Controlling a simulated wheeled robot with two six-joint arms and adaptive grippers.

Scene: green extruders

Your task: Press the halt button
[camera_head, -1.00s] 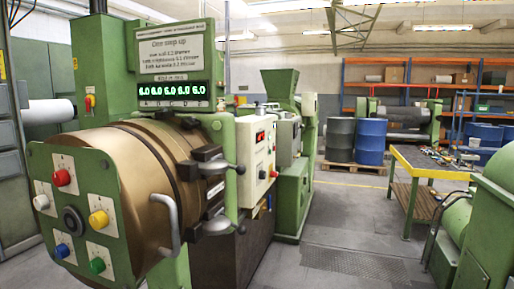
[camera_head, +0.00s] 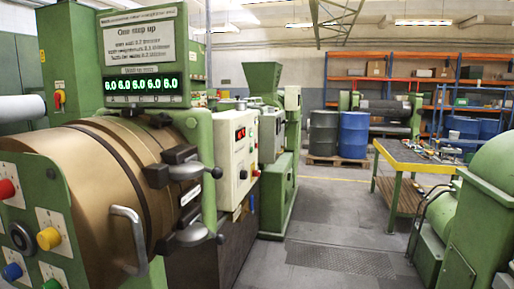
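A green button panel (camera_head: 52,190) is on the front of the bronze drum machine at the left. It carries a red button (camera_head: 6,189) cut by the left edge, a yellow button (camera_head: 48,238), a blue button (camera_head: 12,271), a green button (camera_head: 48,284) at the bottom edge and a dark round part (camera_head: 19,237). Which one is the halt button I cannot tell; no readable label shows. Neither of my grippers is in view.
The bronze drum (camera_head: 105,170) has a protruding handle (camera_head: 133,238) and dark clamps (camera_head: 187,171). A white control box (camera_head: 236,160) stands right of it. Grey floor (camera_head: 325,225) is open between the machines and the work table (camera_head: 412,158). A green machine (camera_head: 480,215) is at right.

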